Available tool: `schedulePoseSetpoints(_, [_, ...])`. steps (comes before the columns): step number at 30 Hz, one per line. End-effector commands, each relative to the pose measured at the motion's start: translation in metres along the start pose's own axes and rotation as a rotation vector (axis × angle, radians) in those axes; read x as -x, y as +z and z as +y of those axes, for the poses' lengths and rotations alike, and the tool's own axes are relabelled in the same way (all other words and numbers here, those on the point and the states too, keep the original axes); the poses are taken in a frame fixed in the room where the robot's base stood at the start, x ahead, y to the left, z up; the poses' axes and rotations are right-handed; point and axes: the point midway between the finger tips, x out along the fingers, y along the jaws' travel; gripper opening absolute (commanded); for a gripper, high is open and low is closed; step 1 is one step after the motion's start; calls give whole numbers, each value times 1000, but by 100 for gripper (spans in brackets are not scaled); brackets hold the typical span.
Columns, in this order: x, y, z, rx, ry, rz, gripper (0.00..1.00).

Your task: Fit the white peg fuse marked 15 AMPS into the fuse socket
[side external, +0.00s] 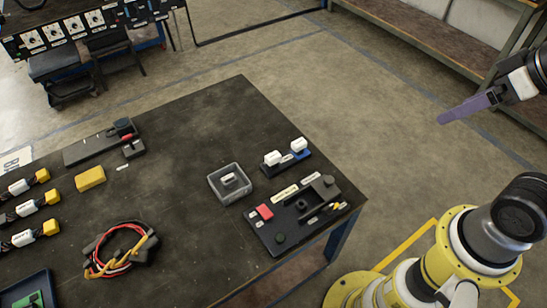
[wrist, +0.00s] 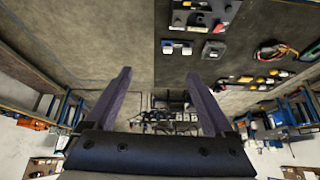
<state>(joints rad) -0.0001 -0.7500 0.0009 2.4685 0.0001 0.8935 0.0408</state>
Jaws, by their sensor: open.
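Two white peg-like blocks, left (side external: 272,158) and right (side external: 299,145), stand on a small blue-edged holder at the table's right side. A smaller white piece (side external: 230,180) lies in a grey open bin (side external: 216,187). Their markings are too small to read, so I cannot tell which is the 15 AMPS fuse. A black panel (side external: 262,236) near the front corner carries a red block, pale labels and dark raised parts; I cannot make out which part is the fuse socket. My gripper (side external: 447,117) is open and empty, high and off the table's right side; its spread fingers show in the wrist view (wrist: 158,72).
The dark table (side external: 190,130) has bare room in its middle and far part. A wire bundle (side external: 120,250), a yellow block (side external: 90,178), a dark device (side external: 105,142) and several yellow-ended connectors (side external: 22,187) lie to the left. Open floor lies between table and gripper.

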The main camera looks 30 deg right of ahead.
Motion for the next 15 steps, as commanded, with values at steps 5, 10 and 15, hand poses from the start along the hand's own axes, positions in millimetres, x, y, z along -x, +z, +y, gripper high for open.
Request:
schedulePoseSetpoints(5, [15,-55,-4,-42,-7,57,88])
schedulePoseSetpoints(10, [7,-114,-12,-67,-18,47,88])
schedulePoseSetpoints(15, [-18,-165,-24,-79,-28,14,88])
